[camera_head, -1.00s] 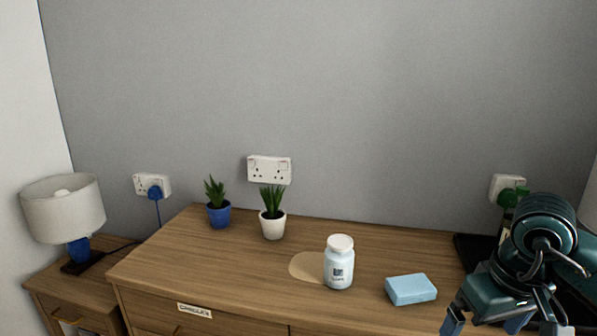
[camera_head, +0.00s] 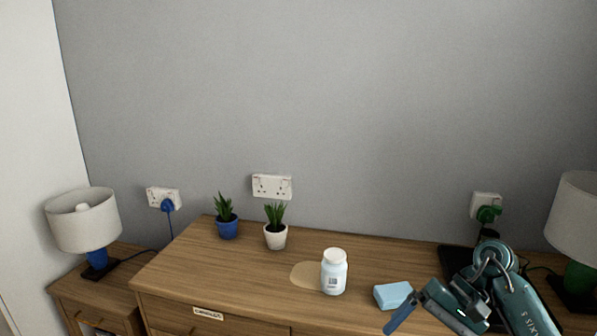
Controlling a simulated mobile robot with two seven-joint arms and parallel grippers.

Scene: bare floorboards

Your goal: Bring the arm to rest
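My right arm comes in from the lower right. Its gripper (camera_head: 408,316) is low in the picture, in front of the dresser top's right part. One blue-tipped finger shows clearly at the lower right of a light blue block (camera_head: 391,295); the other finger is not clear, so I cannot tell the gap. Nothing is seen held. The gripper partly overlaps the block's right edge in the picture; I cannot tell whether they touch. My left gripper is not in view.
A white bottle (camera_head: 334,272) stands upright on the wooden dresser (camera_head: 215,270), beside a beige round patch (camera_head: 303,275). Blue (camera_head: 227,228) and white (camera_head: 275,235) plant pots stand behind. Lamps stand at left (camera_head: 84,220) and right (camera_head: 578,217). A dark flat item (camera_head: 456,259) lies behind my arm.

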